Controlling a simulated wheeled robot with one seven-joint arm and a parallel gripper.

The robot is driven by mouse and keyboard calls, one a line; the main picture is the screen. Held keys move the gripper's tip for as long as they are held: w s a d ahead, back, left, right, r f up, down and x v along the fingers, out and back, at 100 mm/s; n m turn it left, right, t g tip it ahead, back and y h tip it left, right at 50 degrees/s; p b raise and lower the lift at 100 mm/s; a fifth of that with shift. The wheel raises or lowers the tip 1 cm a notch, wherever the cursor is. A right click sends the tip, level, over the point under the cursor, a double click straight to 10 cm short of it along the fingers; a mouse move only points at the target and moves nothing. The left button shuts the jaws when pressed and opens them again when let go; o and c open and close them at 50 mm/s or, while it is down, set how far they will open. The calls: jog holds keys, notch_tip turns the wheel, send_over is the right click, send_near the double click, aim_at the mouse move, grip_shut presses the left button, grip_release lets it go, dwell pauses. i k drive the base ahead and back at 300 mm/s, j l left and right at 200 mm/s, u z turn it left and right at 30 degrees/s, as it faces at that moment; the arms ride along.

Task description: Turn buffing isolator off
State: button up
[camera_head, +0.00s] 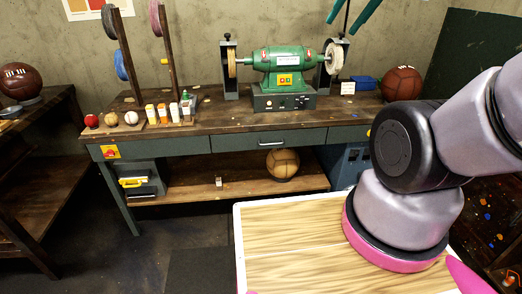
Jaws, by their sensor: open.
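A small yellow plate with a red part (110,152) is on the left end of the bench front; it looks like the isolator switch, but its handle position is too small to read. The green buffing machine (287,58) stands on the bench top, with a yellow switch panel (285,80) on its front and a grey control box (284,100) under it. My gripper (341,28) shows only as two teal fingers at the top edge, apart and empty. They are in front of the upper right of the machine, far from the yellow plate.
The bench (220,118) also holds polishing bars, small balls and a brown ball (401,84). A tan ball (283,163) sits on the lower shelf. A dark side table (45,115) stands at left. Floor before the bench's left end is clear.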

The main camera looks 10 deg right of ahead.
aim_at(109, 152)
jog(key=k, duration=0.2)
jog(key=u, duration=1.25)
jog(key=z, duration=1.25)
jog(key=u, duration=1.25)
jog(key=i+j+z, duration=0.2)
jog(key=i, duration=0.35)
